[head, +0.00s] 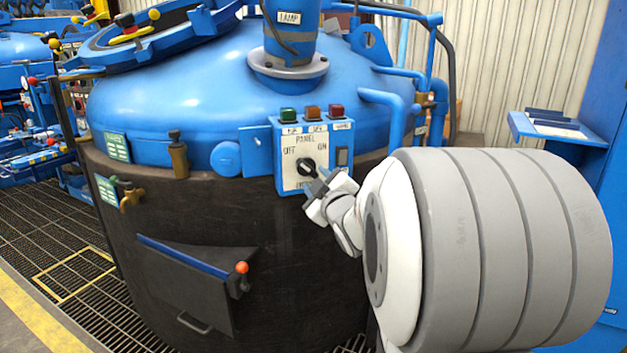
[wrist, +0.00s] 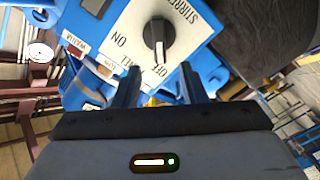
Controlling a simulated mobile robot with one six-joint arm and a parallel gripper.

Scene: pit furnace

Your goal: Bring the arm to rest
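My gripper (head: 318,187) is in front of the lower part of the control panel (head: 291,179) on the blue furnace vessel (head: 220,92). In the wrist view my gripper (wrist: 160,80) has its two fingers apart with nothing between them. The black rotary knob (head: 307,165) on the panel also shows in the wrist view (wrist: 157,38), just beyond the fingertips. Its grip points toward the OFF label there. I see no contact between fingers and knob. My arm reaches in from the right of the head view and hides part of the vessel's right side.
Green, orange and red buttons (head: 312,112) top the panel, with a dark switch (head: 342,157) at its right. Pipes (head: 388,105) and a blue shelf (head: 550,128) stand right of the vessel. A hatch with an orange-knobbed lever (head: 241,268) is low in front. Grating (head: 75,265) lies left.

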